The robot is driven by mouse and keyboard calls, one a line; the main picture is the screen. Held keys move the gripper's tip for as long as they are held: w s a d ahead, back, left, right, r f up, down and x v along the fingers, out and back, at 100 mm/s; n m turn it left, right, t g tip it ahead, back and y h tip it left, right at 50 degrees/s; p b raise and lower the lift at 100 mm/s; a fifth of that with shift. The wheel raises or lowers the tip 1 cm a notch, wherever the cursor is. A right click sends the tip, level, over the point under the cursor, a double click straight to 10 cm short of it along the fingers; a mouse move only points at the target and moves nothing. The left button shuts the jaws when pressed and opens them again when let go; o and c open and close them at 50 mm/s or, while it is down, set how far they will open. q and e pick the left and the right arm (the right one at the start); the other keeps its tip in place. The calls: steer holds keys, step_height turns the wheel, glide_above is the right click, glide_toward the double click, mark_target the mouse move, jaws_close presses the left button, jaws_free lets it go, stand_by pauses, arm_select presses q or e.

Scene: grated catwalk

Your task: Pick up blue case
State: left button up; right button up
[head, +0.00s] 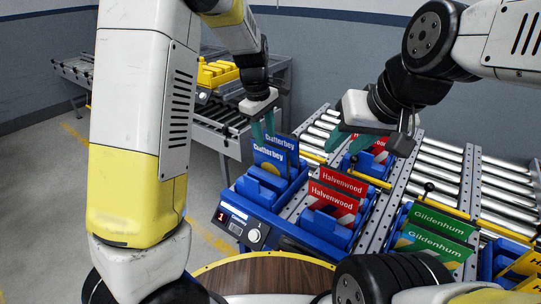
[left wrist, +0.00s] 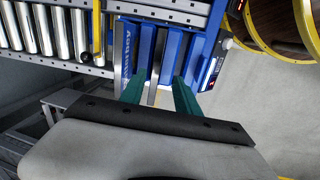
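Two blue cases marked "Clatterbey" stand tilted in a blue rack: the rear one (head: 283,142) and the front one (head: 270,161). My right gripper (head: 343,143) is apart-fingered and empty above the red cases.
Red "Halvenwood" cases (head: 343,181) and green "Gildenhum" cases (head: 441,222) stand in neighbouring blue racks. A roller conveyor (head: 465,165) lies behind. A control panel (head: 240,226) is at the front left.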

arm_select(q)
steer(key=shift+w+d+f+n, duration=0.3)
steer(key=shift+w+d+f, duration=0.25)
steer(key=shift+f, duration=0.25)
glide_above(270, 170)
step_height(270, 170, down, 8)
steer(key=shift+r, duration=0.1)
steer(key=shift+c, duration=0.2)
jaws_close()
